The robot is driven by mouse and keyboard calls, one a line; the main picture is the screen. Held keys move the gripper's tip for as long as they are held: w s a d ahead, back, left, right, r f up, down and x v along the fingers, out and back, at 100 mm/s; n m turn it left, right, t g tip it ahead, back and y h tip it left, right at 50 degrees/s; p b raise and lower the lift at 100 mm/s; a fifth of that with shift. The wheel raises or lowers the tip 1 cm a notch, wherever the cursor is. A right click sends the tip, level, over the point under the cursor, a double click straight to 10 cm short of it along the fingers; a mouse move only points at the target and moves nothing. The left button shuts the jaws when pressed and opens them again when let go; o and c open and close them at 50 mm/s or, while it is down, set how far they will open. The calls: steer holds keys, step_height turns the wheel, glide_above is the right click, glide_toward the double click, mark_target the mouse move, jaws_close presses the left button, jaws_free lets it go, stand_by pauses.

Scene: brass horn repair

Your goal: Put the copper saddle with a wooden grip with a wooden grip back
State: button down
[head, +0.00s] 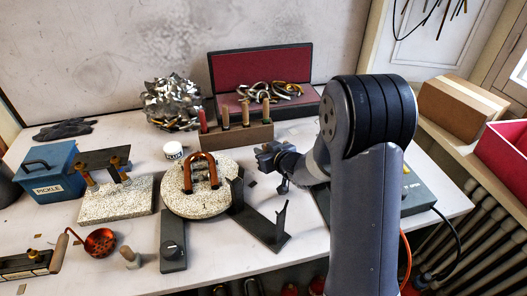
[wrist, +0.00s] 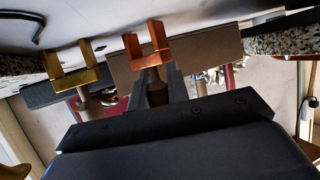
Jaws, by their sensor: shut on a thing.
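The copper saddle (wrist: 147,47), a U-shaped fork, shows in the wrist view with its wooden grip (wrist: 157,92) between my dark jaws. My gripper (wrist: 165,78) is shut on that wooden grip. In the head view my gripper (head: 274,157) is above the table, in front of the tool rack (head: 256,137) and right of the round pad. I cannot make out the copper saddle there. The rack holds several upright handles, one red. In the wrist view a similar brass fork (wrist: 78,78) with a pale grip is left of the copper one.
A round speckled pad (head: 185,203) bears a copper-coloured U-shaped piece (head: 203,172). A dark angled bracket (head: 262,230) stands in front of my gripper. An open red-lined case (head: 235,72) is behind the rack. A blue pickle box (head: 50,175) stands at left.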

steer(key=shift+f, duration=0.1)
steer(key=c, duration=1.4)
jaws_free()
steer(key=shift+o, duration=0.2)
steer(key=shift+r, duration=0.25)
steer(key=v, duration=1.2)
steer(key=shift+f, duration=0.15)
steer(key=x, duration=1.2)
steer(key=shift+w+a+f, duration=0.1)
steer(key=shift+f, duration=0.15)
steer(key=shift+r, duration=1.2)
